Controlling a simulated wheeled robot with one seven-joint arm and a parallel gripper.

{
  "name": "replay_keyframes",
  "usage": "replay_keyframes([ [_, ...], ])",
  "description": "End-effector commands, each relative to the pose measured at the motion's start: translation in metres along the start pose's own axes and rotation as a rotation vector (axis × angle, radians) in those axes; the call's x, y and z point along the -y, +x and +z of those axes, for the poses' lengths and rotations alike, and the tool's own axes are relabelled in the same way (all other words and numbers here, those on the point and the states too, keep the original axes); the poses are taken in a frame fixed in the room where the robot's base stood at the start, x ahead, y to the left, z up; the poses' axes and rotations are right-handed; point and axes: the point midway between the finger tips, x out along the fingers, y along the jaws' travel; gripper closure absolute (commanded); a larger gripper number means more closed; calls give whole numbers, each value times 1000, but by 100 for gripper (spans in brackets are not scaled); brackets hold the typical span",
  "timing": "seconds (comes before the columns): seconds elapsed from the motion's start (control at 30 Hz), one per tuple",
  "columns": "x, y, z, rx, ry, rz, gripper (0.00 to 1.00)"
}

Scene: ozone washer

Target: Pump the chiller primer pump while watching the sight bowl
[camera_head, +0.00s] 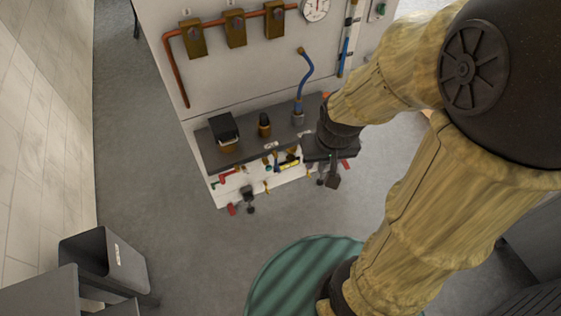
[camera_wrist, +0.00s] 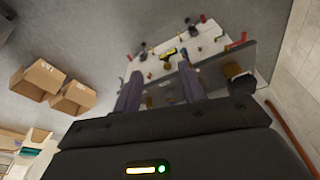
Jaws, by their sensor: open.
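A grey shelf (camera_head: 240,150) juts from the white machine panel (camera_head: 235,70). On it stand a black-topped block with an amber-brown lower part (camera_head: 224,132), a small black-and-brass fitting (camera_head: 264,124), and a grey base with a curved blue hose (camera_head: 305,75). I cannot tell which is the primer pump or the sight bowl. My gripper (camera_head: 328,180) is open and empty, near the shelf's right end. In the wrist view its two fingers (camera_wrist: 160,75) point toward the shelf. The black-topped block also shows there (camera_wrist: 240,82), right of the fingers. My arm hides the panel's right part.
Below the shelf, a white face (camera_head: 265,186) carries small valves, red handles and a yellow-and-black piece (camera_head: 289,164). A copper pipe with brass boxes (camera_head: 235,28) and a gauge (camera_head: 315,8) are higher up. A grey bin (camera_head: 105,262) stands lower left. Cardboard boxes (camera_wrist: 40,78) lie left in the wrist view.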

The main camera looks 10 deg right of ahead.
Motion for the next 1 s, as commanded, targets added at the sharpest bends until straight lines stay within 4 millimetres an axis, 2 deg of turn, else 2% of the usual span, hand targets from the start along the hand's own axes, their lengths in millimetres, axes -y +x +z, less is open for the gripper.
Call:
replay_keyframes([
  [0.03,0,0,0,0,0,0,69],
  [0.2,0,0,0,0,0,0,100],
  [1.0,0,0,0,0,0,0,100],
])
